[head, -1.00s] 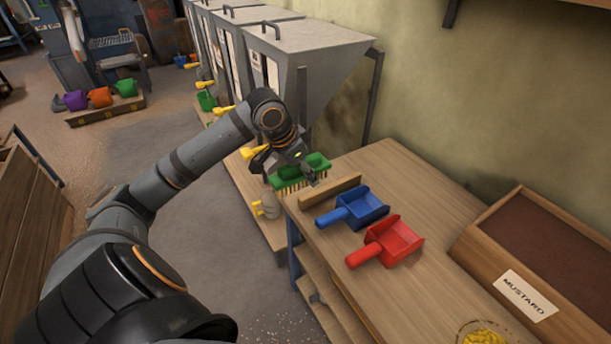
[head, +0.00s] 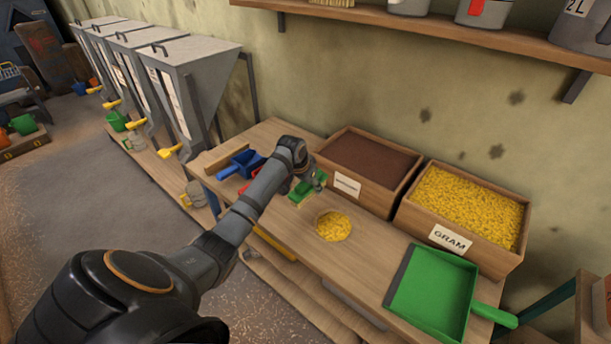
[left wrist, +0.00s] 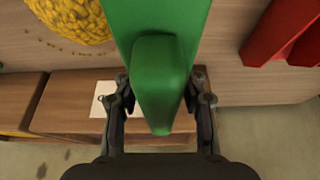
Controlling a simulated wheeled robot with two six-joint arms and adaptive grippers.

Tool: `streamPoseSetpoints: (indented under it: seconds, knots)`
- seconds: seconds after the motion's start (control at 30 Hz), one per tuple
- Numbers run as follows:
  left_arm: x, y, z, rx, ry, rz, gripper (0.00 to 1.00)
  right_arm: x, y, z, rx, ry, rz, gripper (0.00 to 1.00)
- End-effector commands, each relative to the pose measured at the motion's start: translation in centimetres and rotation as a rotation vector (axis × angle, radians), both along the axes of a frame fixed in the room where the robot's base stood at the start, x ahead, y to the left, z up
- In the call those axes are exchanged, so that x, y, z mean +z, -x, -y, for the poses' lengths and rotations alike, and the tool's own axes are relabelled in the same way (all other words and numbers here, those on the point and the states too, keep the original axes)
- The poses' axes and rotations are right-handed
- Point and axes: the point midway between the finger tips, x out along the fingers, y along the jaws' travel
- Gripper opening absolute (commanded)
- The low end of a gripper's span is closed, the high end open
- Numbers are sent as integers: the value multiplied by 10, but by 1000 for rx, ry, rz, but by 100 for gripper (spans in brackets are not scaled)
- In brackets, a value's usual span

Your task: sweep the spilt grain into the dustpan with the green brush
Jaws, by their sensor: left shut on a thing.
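My left gripper (head: 317,181) is shut on the green brush (head: 303,193) above the table, just beyond and left of the spilt grain. In the left wrist view, the brush's green handle (left wrist: 160,75) lies between the two fingers (left wrist: 160,100). The yellow grain (head: 333,227) is a round heap on the table; it also shows in the left wrist view (left wrist: 72,15), with a few loose grains beside it. The green dustpan (head: 432,292) lies at the table's right end, its handle pointing right. The bristles are mostly hidden. My right gripper is not in view.
A mustard crate (head: 362,177) and a gram crate (head: 466,208) stand along the table's back. A blue scoop (head: 241,164) and a mostly hidden red scoop lie to the left. The table (head: 350,272) is clear between grain and dustpan.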

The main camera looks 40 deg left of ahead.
Motion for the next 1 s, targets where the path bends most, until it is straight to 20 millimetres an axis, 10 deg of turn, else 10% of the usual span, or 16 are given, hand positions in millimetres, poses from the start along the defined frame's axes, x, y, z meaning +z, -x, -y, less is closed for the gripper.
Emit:
streamPoseSetpoints:
  seconds: [1.0]
  knots:
    - [-52, -1, 4, -3, 0, 2, 16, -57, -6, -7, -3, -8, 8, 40]
